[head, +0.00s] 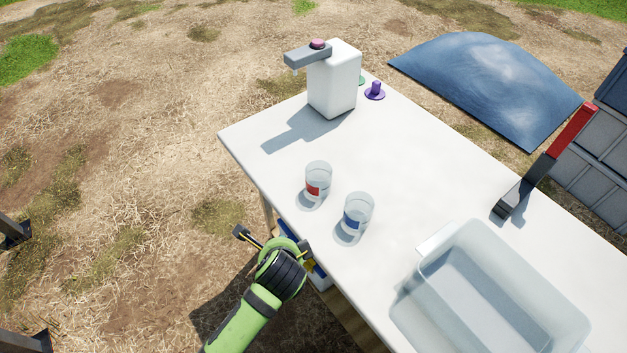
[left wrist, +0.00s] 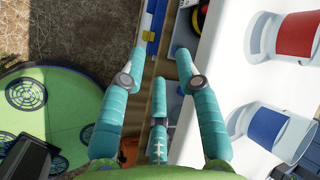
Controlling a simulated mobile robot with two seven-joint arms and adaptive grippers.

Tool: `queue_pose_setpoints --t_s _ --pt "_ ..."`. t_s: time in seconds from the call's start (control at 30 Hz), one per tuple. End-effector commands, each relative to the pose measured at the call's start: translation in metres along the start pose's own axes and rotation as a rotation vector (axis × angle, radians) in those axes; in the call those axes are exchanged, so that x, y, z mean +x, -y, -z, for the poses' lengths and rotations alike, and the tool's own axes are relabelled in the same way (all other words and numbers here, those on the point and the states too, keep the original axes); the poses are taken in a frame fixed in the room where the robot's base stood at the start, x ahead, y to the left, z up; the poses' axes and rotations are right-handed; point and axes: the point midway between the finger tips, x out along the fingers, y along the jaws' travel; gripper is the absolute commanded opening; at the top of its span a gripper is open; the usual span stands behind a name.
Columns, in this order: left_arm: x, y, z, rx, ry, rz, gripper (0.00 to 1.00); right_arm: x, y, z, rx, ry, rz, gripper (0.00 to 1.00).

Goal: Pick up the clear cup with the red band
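The clear cup with the red band (head: 318,180) stands upright on the white table (head: 420,180), near its left edge. It also shows in the left wrist view (left wrist: 296,36), at the upper right. A clear cup with a blue band (head: 358,213) stands just right of it and nearer; it also shows in the left wrist view (left wrist: 270,130). My left gripper (head: 273,240) is beside the table's left edge, below and left of both cups. In the left wrist view its teal fingers (left wrist: 161,60) are spread with nothing between them. My right gripper is not in view.
A white dispenser (head: 336,85) stands at the table's far end, with a purple-topped piece (head: 375,91) beside it. A clear bin (head: 490,290) sits at the near right, with a red-handled tool (head: 545,165) behind it. The table is clear between dispenser and cups.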

Motion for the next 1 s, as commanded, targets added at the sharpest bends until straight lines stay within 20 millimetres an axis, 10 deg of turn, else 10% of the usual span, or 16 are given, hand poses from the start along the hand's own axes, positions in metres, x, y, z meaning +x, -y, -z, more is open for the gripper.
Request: queue_pose_setpoints --t_s 0.6,1.0 --pt "-0.035 0.138 0.044 1.117 0.415 0.327 0.33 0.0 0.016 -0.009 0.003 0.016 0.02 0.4" --pt "-0.008 0.163 0.046 1.218 0.476 0.341 0.33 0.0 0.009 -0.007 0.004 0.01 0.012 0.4"
